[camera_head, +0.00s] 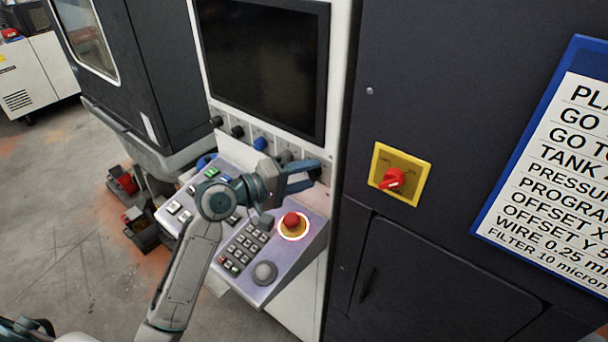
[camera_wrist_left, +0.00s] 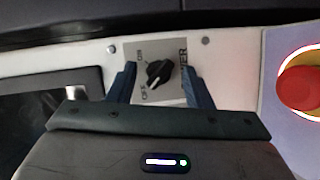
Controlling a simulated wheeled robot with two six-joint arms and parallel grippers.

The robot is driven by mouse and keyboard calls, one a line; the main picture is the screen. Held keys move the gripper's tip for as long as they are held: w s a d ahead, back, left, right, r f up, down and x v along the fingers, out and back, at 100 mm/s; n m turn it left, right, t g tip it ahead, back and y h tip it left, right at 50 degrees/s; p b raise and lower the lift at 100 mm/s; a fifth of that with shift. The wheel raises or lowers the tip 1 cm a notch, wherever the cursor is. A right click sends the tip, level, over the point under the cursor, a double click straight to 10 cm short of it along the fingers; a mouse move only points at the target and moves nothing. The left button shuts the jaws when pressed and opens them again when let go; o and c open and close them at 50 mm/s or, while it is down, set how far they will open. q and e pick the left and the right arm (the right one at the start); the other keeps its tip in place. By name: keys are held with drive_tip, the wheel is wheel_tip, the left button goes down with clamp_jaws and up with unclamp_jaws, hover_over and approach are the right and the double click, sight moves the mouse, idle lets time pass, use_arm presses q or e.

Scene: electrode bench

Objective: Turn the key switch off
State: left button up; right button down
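The key switch (camera_wrist_left: 158,75) is a black knob on a light grey plate marked ON, OFF and POWER in the left wrist view. Its handle lies diagonally; I cannot tell surely which mark it points at. My left gripper (camera_head: 308,174) is open at the right end of the row of knobs under the screen. In the left wrist view its two blue fingers stand one on each side of the knob, with visible gaps. In the head view the gripper partly covers this end of the row, so the switch is not clear there. My right gripper is not in view.
A red emergency button (camera_head: 291,222) sits on the sloping keypad panel (camera_head: 262,284) just below the gripper. A dark screen (camera_head: 262,62) is above. To the right is a red rotary switch (camera_head: 392,178) on a yellow plate, then a blue-framed sign (camera_head: 560,165).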

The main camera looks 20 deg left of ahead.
use_arm(q)
drive_tip(key=b+v, duration=0.4)
drive_tip(key=v, duration=0.6)
drive_tip(key=shift+s+a, duration=0.25)
drive_tip(key=shift+a, duration=0.05)
idle(0.4)
idle(0.4)
